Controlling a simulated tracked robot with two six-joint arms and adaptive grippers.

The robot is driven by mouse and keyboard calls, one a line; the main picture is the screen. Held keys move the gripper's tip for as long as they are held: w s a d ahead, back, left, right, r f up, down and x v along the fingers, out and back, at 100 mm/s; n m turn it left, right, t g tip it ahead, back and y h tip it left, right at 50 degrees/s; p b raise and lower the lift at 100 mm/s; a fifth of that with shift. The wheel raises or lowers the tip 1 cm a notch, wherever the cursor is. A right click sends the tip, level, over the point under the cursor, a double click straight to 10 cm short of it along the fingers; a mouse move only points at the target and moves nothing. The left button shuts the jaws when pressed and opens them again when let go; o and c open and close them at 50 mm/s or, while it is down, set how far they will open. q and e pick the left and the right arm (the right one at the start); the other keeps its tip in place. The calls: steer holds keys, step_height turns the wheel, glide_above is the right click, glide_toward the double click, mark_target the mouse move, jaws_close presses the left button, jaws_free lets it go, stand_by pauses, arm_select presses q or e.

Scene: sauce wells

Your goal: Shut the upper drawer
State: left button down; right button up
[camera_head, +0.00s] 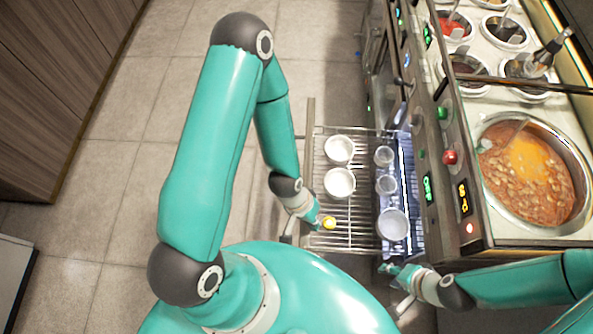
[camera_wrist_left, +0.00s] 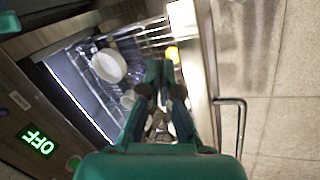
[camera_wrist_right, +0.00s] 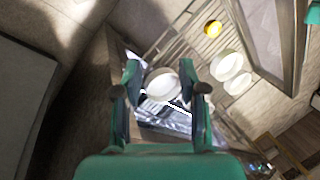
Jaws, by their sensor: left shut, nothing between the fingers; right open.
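The drawer (camera_head: 345,240) is pulled out from the cooking unit; it has a wire-rack bottom and a front panel (camera_head: 309,120) on its left side. The panel (camera_wrist_left: 190,40) and its bar handle (camera_wrist_left: 241,103) show in the left wrist view. My left gripper (camera_head: 319,222) is shut and empty at the drawer's near left corner, close to the panel; I cannot tell whether it touches. My right gripper (camera_head: 387,268) is open and empty just outside the drawer's near side. In the right wrist view, a white bowl (camera_wrist_right: 161,84) shows between its fingers (camera_wrist_right: 162,80), beyond them.
The unit's control panel (camera_head: 435,150) and a stew pot (camera_head: 533,170) lie to the right. The floor (camera_head: 130,190) at left is clear.

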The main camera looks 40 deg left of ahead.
steer(key=o, duration=0.4)
arm_select(q)
steer(key=shift+s+a+n+g, duration=0.2)
steer(key=shift+s+n+g, duration=0.1)
steer(key=shift+s+n, duration=0.15)
arm_select(e)
steer(key=shift+o, duration=0.7)
arm_select(q)
steer(key=n+g, duration=0.1)
steer(key=n, duration=0.1)
steer(key=s+a+n+g+b, duration=0.1)
steer(key=s+n+h, duration=0.1)
steer(key=n, duration=0.1)
steer(key=shift+a+r+n+g+b, duration=0.25)
steer(key=shift+a+n+g+b, duration=0.1)
steer(key=shift+g, duration=0.05)
steer(key=w+a+r+n+t+h+b, duration=0.1)
steer(key=w+a+n+t+b, duration=0.3)
steer(key=a+n, duration=0.5)
steer(key=w+a+r+n+t+h+b, duration=0.1)
steer(key=w+a+n+t+h+b, duration=0.15)
steer(key=w+a+n+b, duration=0.65)
steer(key=d+f+m+t+p, duration=0.1)
steer(key=d+f+m+p, duration=0.1)
steer(key=d+f, duration=0.4)
steer(key=shift+w+d+f+y, duration=0.15)
steer(key=shift+d+f+y, duration=0.1)
steer(key=shift+f+y, duration=0.2)
arm_select(e)
step_height(320, 180, down, 13)
